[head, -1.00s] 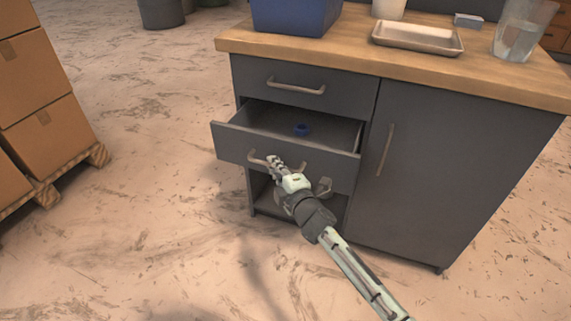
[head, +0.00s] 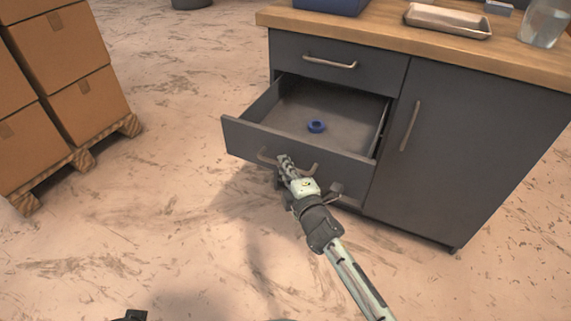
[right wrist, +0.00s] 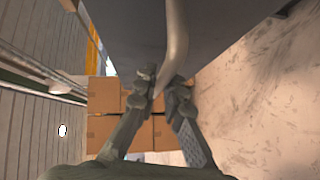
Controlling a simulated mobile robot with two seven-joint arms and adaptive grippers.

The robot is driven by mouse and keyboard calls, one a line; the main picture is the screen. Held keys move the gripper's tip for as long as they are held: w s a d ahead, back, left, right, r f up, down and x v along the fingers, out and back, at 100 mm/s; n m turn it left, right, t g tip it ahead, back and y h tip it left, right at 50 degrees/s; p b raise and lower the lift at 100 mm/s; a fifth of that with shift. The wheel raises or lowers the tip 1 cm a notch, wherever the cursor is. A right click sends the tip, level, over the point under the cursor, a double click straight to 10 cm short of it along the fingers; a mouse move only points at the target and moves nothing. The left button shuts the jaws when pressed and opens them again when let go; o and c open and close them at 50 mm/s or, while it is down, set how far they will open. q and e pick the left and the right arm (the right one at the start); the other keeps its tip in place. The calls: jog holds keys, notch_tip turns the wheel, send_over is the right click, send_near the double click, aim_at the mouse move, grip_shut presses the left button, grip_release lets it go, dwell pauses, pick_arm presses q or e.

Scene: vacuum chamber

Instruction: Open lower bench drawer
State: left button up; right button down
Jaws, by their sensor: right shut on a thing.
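The lower bench drawer (head: 300,147) is a dark grey drawer under the closed top drawer, and it stands well out of the bench. In the right wrist view the handle (right wrist: 177,40) runs down between the two fingers (right wrist: 165,95). The fingers hide part of the handle in the head view.
The bench (head: 476,150) has a closed door with a vertical handle at right. A metal tray (head: 447,20), a blue bin (head: 330,4) and a glass beaker (head: 543,24) stand on its wooden top. Cardboard boxes (head: 62,45) on a pallet stand at left. The floor before the drawer is clear.

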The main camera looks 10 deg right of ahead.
jog(key=shift+d, duration=0.1)
jog(key=c, duration=1.6)
grip_release()
pick_arm(q)
jog(key=shift+s+a, duration=0.15)
jog(key=shift+s, duration=0.05)
pick_arm(e)
jog(key=v, duration=0.7)
jog(key=shift+s, duration=0.25)
